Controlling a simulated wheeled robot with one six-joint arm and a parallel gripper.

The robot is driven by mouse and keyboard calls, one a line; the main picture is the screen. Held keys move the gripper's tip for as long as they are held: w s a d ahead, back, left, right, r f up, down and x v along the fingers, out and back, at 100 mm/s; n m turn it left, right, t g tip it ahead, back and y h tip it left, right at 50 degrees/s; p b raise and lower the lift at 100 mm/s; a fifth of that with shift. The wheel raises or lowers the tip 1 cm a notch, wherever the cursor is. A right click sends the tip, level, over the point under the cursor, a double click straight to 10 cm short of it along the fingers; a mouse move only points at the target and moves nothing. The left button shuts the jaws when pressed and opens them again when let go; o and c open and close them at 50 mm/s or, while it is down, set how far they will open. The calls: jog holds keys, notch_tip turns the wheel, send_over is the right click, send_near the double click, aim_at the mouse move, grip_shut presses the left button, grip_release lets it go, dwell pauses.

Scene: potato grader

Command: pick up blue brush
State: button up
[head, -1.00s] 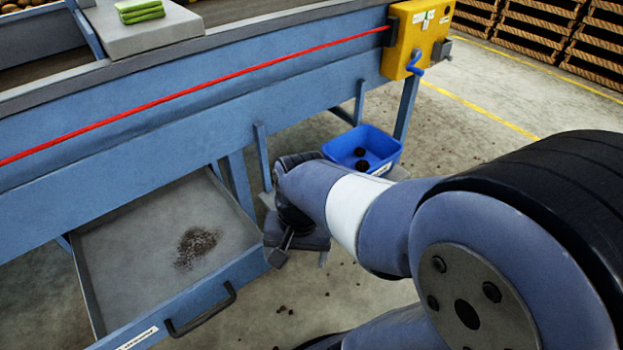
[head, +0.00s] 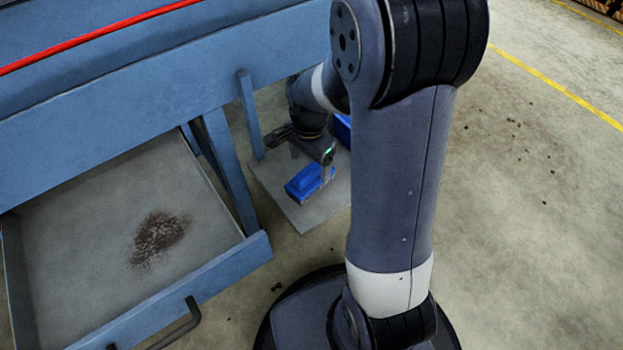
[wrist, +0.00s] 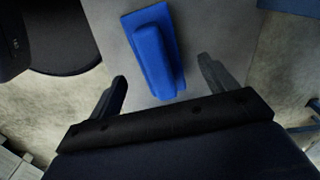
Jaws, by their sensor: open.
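The blue brush (head: 306,182) lies on a grey plate (head: 300,213) low beside the machine's leg. In the wrist view the blue brush (wrist: 155,50) has a raised handle block on a flat base, and its near end lies between and just beyond my fingertips. My gripper (head: 311,160) is open and empty above the brush. In the wrist view my gripper's two fingers (wrist: 162,80) stand apart, one on each side of the brush's near end. Its height over the brush is hard to judge.
An open drawer tray (head: 85,215) holding a patch of dark soil juts out at the left. The blue machine frame (head: 150,125) and its leg (head: 229,170) stand close by. A blue bin (head: 341,130) is partly hidden behind my arm. The floor at right is mostly clear.

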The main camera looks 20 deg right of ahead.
aim_at(311, 169)
notch_tip(311, 169, down, 6)
jog(key=b, duration=0.2)
jog(key=shift+s+d+r+b, duration=0.1)
jog(key=shift+r+b, duration=0.15)
jog(key=shift+b, duration=0.1)
jog(key=shift+r, duration=0.1)
jog(key=shift+c, duration=0.4)
jog(key=c, duration=1.1)
